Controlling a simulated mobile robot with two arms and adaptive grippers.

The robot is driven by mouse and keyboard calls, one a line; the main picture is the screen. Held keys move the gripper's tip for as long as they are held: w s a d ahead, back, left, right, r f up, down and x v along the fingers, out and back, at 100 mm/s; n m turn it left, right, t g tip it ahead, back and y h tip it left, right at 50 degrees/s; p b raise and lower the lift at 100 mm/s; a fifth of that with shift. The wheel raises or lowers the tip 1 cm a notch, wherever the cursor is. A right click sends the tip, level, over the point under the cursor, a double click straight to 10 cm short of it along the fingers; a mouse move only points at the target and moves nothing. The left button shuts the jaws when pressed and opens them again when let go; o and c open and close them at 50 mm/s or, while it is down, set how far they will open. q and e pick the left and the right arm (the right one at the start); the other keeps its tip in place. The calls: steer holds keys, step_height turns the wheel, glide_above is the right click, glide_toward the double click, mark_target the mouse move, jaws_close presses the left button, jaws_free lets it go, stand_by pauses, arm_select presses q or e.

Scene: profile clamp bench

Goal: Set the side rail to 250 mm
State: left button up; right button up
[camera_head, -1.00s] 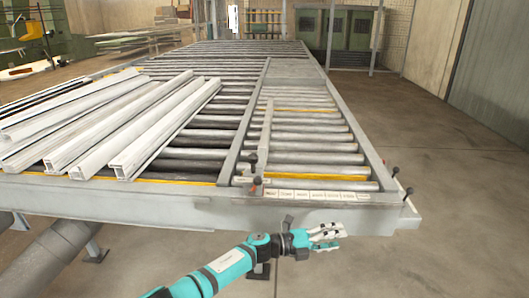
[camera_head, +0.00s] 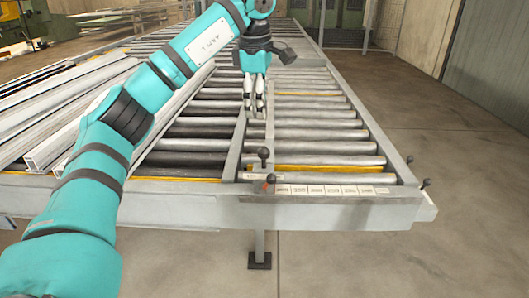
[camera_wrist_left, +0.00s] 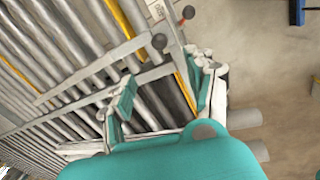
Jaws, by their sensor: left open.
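The side rail (camera_head: 269,125) is a narrow grey bar lying lengthwise over the rollers, beside a longer fixed-looking beam (camera_head: 237,150). My left gripper (camera_head: 254,108) points down above the rail and beam, open and empty; contact cannot be told. My right gripper is not in view.
Long pale profiles (camera_head: 70,105) lie on the rollers at the left, partly behind my left arm. The rollers right of the rail are clear. Open floor (camera_head: 480,170) lies to the right.

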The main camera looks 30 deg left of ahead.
mark_target(264, 148)
arm_select(q)
steer(key=w+f+p, duration=0.1)
steer(key=f, duration=0.4)
steer(key=w+f+p, duration=0.1)
steer(key=f, duration=0.5)
steer(key=w+f, duration=0.1)
steer(key=f, duration=0.4)
steer(key=shift+a+f+p, duration=0.25)
steer(key=shift+a+p, duration=0.15)
steer(key=shift+w, duration=0.1)
steer(key=c, duration=1.1)
jaws_close()
steer(key=shift+w, duration=0.1)
